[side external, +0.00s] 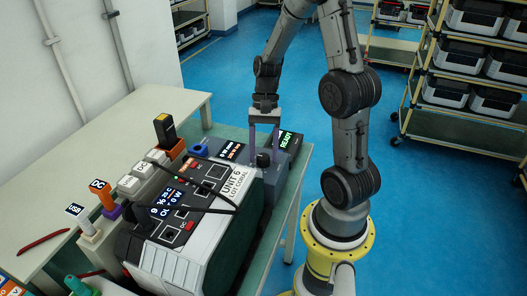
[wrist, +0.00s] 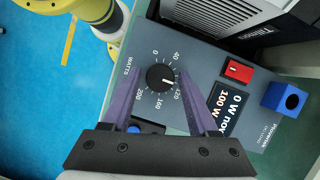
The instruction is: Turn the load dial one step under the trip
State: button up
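The load box (wrist: 210,55) is a grey panel with a black dial (wrist: 158,76) on a printed watts scale, with 0, 40, 120, 160 and 200 readable. The dial's white mark points right and slightly down, toward 120; the 80 position is covered by a finger. The box's screen (wrist: 228,106) reads "0 W now" and "100 W", partly hidden. My gripper (wrist: 159,82) has its purple fingers apart, one on each side of the dial; contact cannot be told. In the side view my gripper (side external: 264,150) points down over the dial (side external: 263,160) on the box.
A red switch (wrist: 239,71) and a blue socket (wrist: 284,97) sit on the panel. The power unit (side external: 215,210) labelled "UNIT 6 LOT CORAL" stands beside the load box. A "READY" screen (side external: 286,139) is close behind my gripper. Racks (side external: 470,80) stand at the right.

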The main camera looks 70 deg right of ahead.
grip_shut()
jog(key=n, duration=0.2)
jog(key=n+g+h, duration=0.1)
jog(key=n, duration=0.1)
jog(key=shift+w+n+g, duration=0.15)
jog(key=shift+n+g, duration=0.15)
jog(key=shift+n, duration=0.1)
jog(key=shift+o, duration=1.8)
grip_release()
jog(key=shift+r, duration=0.1)
jog(key=v, duration=1.3)
jog(key=shift+r, duration=0.3)
jog(key=shift+w, duration=0.15)
